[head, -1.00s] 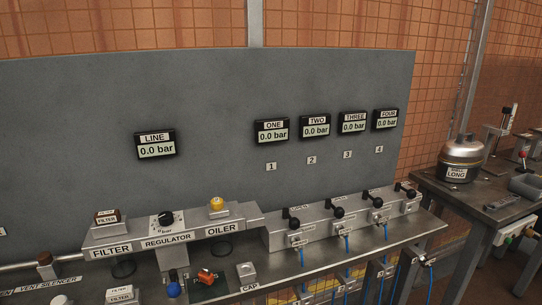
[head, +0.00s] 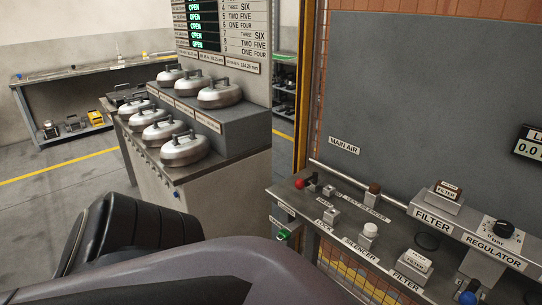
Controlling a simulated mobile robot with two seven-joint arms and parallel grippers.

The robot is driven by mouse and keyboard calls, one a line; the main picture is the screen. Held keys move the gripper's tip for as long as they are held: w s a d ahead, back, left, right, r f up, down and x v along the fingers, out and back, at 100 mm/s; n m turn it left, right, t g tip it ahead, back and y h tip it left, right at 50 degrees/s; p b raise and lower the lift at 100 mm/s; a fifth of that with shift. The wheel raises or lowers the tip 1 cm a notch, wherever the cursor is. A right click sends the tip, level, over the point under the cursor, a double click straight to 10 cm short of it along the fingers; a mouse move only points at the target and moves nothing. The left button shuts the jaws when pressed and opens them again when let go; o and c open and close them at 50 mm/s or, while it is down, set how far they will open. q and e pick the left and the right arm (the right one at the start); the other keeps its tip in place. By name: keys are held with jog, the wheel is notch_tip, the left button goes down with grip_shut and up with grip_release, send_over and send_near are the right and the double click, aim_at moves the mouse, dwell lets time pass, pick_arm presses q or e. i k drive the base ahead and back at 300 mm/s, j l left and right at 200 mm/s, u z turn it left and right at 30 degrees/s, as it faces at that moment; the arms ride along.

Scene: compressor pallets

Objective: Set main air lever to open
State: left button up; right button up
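The MAIN AIR label (head: 344,145) is on the grey back panel in the head view. Below it, a red ball knob (head: 300,184) on a short dark handle sits at the left end of the bench, beside the pipe fitting. This appears to be the main air lever; its exact angle is too small to tell. Part of my arm, grey and black, fills the lower left and bottom of the view. No fingertips of either gripper show.
The bench continues right with a silencer (head: 369,230), a filter (head: 444,200) and a regulator knob (head: 503,229). A green switch (head: 282,235) is on the bench front. Left stands a cabinet (head: 240,136) bearing several metal canisters. Open floor lies farther left.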

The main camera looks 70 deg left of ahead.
aim_at(300, 184)
jog(key=u, duration=1.85)
